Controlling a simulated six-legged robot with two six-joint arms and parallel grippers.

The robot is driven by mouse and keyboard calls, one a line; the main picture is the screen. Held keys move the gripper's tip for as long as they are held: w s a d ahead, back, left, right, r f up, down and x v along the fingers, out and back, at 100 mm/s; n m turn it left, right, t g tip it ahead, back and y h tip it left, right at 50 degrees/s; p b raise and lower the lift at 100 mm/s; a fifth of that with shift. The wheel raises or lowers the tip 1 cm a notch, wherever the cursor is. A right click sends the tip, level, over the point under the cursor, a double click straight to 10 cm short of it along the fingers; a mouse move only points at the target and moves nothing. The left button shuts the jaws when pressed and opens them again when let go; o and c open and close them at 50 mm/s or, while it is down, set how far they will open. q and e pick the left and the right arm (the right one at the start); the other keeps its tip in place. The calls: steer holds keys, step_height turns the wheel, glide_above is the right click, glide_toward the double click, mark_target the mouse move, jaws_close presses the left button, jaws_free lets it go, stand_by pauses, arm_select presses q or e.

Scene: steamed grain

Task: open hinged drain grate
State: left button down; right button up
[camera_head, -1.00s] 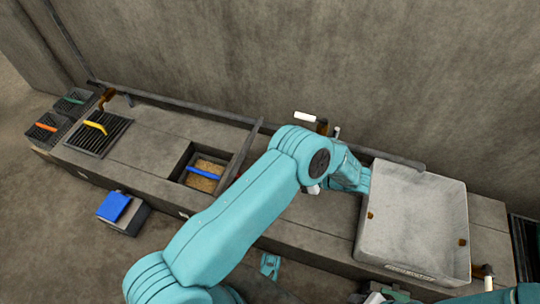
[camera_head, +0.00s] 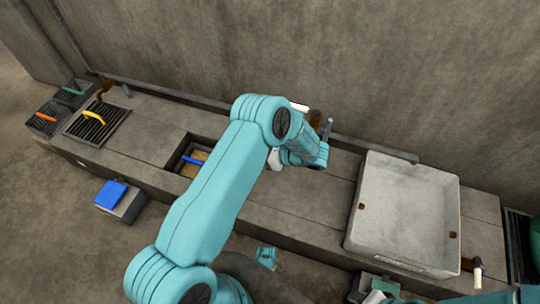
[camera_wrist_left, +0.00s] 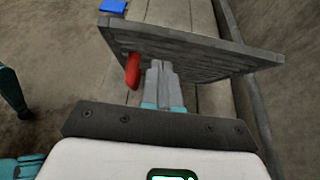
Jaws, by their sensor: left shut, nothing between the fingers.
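In the left wrist view a slatted grey grate (camera_wrist_left: 195,52) with a red handle (camera_wrist_left: 132,71) is raised and tilted above the stone ledge. My left gripper (camera_wrist_left: 163,70) is shut and empty, its fingertips close to the grate's slatted face beside the red handle. I cannot tell whether they touch. In the head view my left arm hides the raised grate and the gripper's fingers; only a white part of the hand shows. The recess (camera_head: 183,148), with a blue handle (camera_head: 193,160) inside, lies left of the arm. My right gripper is at the bottom edge, its jaws unclear.
Grates with yellow (camera_head: 93,118), orange (camera_head: 45,117) and green (camera_head: 72,91) handles are at the ledge's left end. A large pale square basin (camera_head: 405,210) stands on the right. A box with a blue top (camera_head: 111,194) sits on the floor. A wall runs behind.

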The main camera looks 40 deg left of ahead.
arm_select(q)
steer(key=shift+s+a+r, duration=0.2)
steer(key=shift+a+r, duration=0.1)
steer(key=shift+a, duration=0.25)
steer(key=shift+s+a+r, duration=0.15)
steer(key=shift+a+r, duration=0.15)
steer(key=shift+a, duration=0.25)
steer(key=shift+h, duration=0.6)
steer(key=a+r+p, duration=0.1)
steer(key=s+a+r+p, duration=0.1)
steer(key=a, duration=0.1)
steer(key=shift+a+r, duration=0.15)
steer(key=shift+s+a+r, duration=0.1)
steer(key=shift+s+a, duration=0.15)
steer(key=shift+a, duration=0.45)
steer(key=shift+s+a, duration=0.25)
steer(key=shift+a, duration=0.45)
steer(key=shift+d, duration=0.15)
